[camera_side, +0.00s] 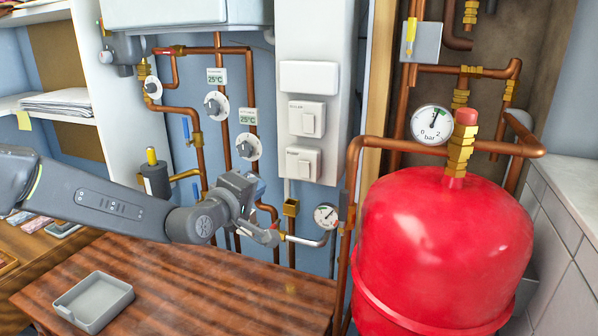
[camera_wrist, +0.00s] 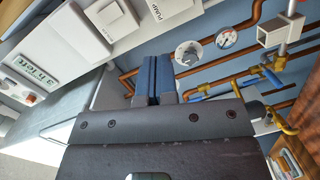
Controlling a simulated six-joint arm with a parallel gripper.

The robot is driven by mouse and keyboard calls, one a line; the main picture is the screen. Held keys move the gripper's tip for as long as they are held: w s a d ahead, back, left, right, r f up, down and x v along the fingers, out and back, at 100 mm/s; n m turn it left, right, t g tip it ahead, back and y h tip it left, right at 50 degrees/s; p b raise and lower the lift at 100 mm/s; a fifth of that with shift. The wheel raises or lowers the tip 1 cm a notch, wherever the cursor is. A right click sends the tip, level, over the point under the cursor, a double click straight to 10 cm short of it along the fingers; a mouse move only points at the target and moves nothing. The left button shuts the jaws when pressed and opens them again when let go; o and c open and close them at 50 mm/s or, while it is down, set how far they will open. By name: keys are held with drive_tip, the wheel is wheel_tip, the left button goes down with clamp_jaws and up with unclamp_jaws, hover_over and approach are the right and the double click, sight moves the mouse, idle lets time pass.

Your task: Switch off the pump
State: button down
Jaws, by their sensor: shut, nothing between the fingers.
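The pump switch (camera_side: 303,163) is the lower of two white rocker switches on the tall white panel in the side view. Its rocker position is too small to read. In the wrist view the pump switch (camera_wrist: 176,8), labelled PUMP, is at the top edge, partly cut off. My gripper (camera_side: 257,187) is left of and a little below the switch in the side view, its fingers mostly hidden behind the wrist. In the wrist view my gripper (camera_wrist: 155,80) has both dark blue fingers together, empty, apart from the switch.
The boiler switch (camera_side: 307,118) is just above the pump switch. Copper pipes with dials (camera_side: 248,146) and blue-handled valves run left of the panel. A pressure gauge (camera_side: 326,216) and a red tank (camera_side: 445,245) are to the right. A grey tray (camera_side: 94,302) lies on the wooden bench.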

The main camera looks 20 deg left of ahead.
sight(303, 165)
drive_tip(key=w+d+f+n+t+y, duration=0.1)
drive_tip(key=w+d+f+n+t, duration=0.1)
drive_tip(key=w+f+n, duration=0.1)
drive_tip(key=shift+d+f+n, duration=0.4)
drive_tip(key=shift+f+n, duration=0.1)
drive_tip(key=shift+f, duration=0.45)
drive_tip(key=shift+w, duration=0.15)
drive_tip(key=w, duration=0.4)
drive_tip(key=w+r, duration=0.1)
drive_tip(key=w, duration=0.8)
drive_tip(key=shift+w+r, duration=0.35)
drive_tip(key=shift+w, duration=0.2)
drive_tip(key=shift+r, duration=0.1)
drive_tip(key=shift+s, duration=0.1)
